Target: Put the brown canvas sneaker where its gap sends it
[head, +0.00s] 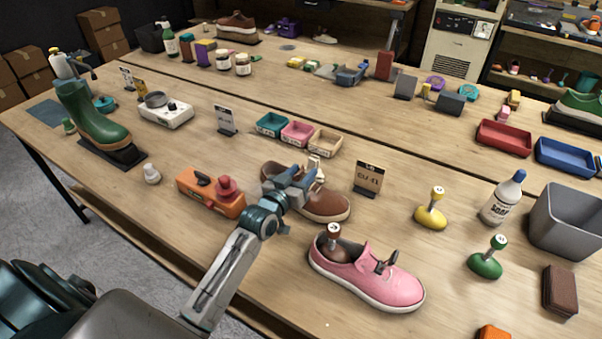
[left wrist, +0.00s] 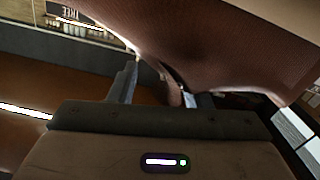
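The brown sneaker (head: 328,208) with a pale sole lies on the table near the middle, its toe to the right. My left gripper (head: 302,182) is at its heel and opening, partly covering it. In the left wrist view the two fingers (left wrist: 162,92) stand apart, with a thin brown edge of the sneaker (left wrist: 215,45) between them. I see a gap beside that edge. Yellow (head: 431,216) and green (head: 486,262) knob gauges stand to the right. My right gripper does not show.
Teal (head: 272,124), pink (head: 297,132) and tan (head: 327,142) trays lie behind. An orange box (head: 208,194) is at left; a white bottle (head: 503,198) and grey bin (head: 566,218) are at right.

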